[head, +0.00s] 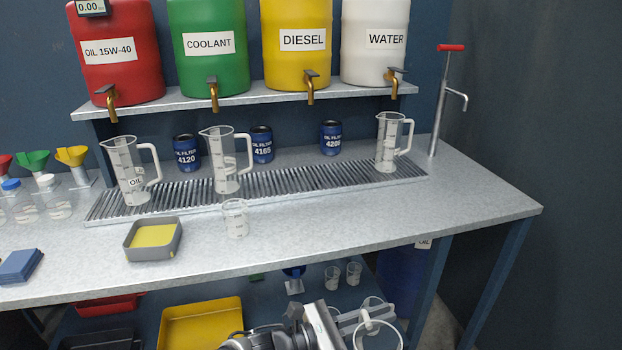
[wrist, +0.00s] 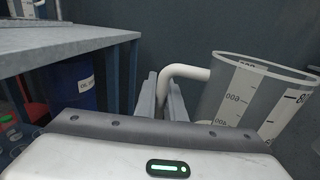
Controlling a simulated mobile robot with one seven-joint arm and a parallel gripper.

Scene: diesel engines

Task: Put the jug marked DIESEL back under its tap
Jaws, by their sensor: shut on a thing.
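My gripper (head: 352,321) is low in front of the bench, below the worktop's front edge. It is shut on the handle of a clear jug (head: 378,338). In the wrist view the jug (wrist: 250,100) stands to the right of the fingers (wrist: 163,100), with scale marks showing; no name on it can be read. The yellow DIESEL drum (head: 297,62) sits on the shelf, with its brass tap (head: 311,92) pointing down. The drip grate (head: 310,180) below that tap has no jug on it.
Jugs stand on the grate at left (head: 133,180), under COOLANT (head: 225,170) and under WATER (head: 388,150). A small beaker (head: 236,218) and a grey tray with a yellow pad (head: 128,252) are in front. Oil filters (head: 262,145) stand behind. The worktop's front right is clear.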

